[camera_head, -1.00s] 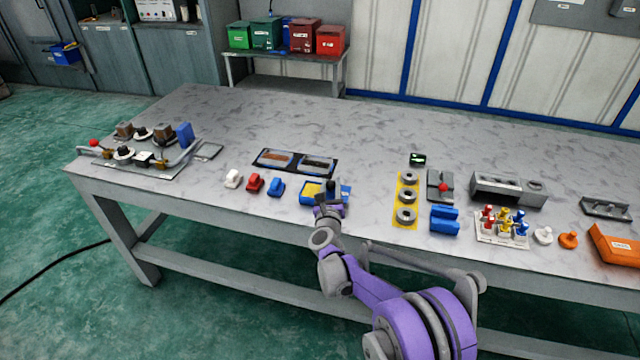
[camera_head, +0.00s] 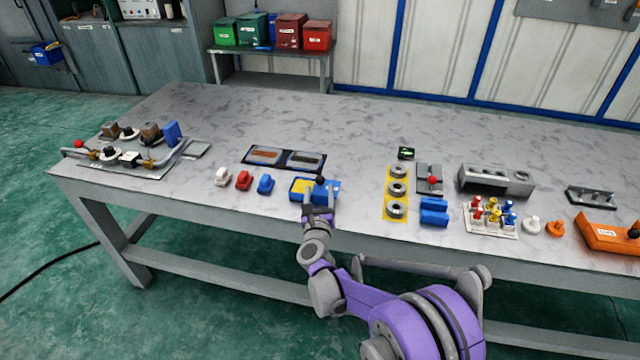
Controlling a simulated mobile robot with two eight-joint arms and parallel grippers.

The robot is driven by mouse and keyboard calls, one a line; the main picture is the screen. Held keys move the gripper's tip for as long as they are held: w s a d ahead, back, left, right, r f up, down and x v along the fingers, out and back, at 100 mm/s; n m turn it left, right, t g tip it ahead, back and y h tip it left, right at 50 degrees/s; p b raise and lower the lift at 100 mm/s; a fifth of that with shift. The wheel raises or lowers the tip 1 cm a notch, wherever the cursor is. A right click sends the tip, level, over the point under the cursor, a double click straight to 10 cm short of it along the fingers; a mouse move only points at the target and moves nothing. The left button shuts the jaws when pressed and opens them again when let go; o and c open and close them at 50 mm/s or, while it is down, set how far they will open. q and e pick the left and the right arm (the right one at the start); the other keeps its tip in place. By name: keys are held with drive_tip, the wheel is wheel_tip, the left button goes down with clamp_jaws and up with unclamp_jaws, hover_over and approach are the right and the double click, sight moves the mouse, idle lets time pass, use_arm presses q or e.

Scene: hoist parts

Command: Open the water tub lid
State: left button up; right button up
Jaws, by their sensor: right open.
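The water tub appears to be the low blue box (camera_head: 331,186) near the front edge of the table, with a yellow patch (camera_head: 301,185) on its left part. A black knob (camera_head: 320,180) stands up at its right part, seemingly on the lid, which looks closed. My right gripper (camera_head: 318,207) is at the near side of the blue box, just in front of the knob. Its jaws are open and empty, and its fingers point toward the knob. Whether a fingertip touches the box, I cannot tell. My left gripper is not in view.
White, red and blue small parts (camera_head: 243,180) stand left of the box. A dark two-pane tray (camera_head: 284,158) lies behind it. A yellow strip with grey rings (camera_head: 396,188) lies to the right. The table (camera_head: 350,135) is clear farther back.

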drive_tip(key=s, duration=0.5)
drive_tip(key=shift+s+a, duration=0.25)
drive_tip(key=shift+a, duration=0.05)
drive_tip(key=s+r+n+g+y+p, duration=0.5)
drive_tip(key=s+r+n, duration=0.6)
drive_tip(key=n, duration=0.8)
drive_tip(key=s+d+f+n+g+h+p, duration=0.1)
drive_tip(key=s+d+n, duration=0.3)
drive_tip(key=s, duration=0.4)
drive_tip(key=s+d+f+n+g+h+p, duration=0.1)
drive_tip(key=s+d+n+g, duration=0.3)
drive_tip(key=s, duration=0.5)
drive_tip(key=s+d+f+n+g+p, duration=0.2)
drive_tip(key=s+d+n+p, duration=0.1)
drive_tip(key=s+n, duration=0.5)
drive_tip(key=shift+s+d+f+h+p, duration=0.3)
drive_tip(key=shift+s+d+h, duration=0.15)
drive_tip(key=shift+d, duration=0.3)
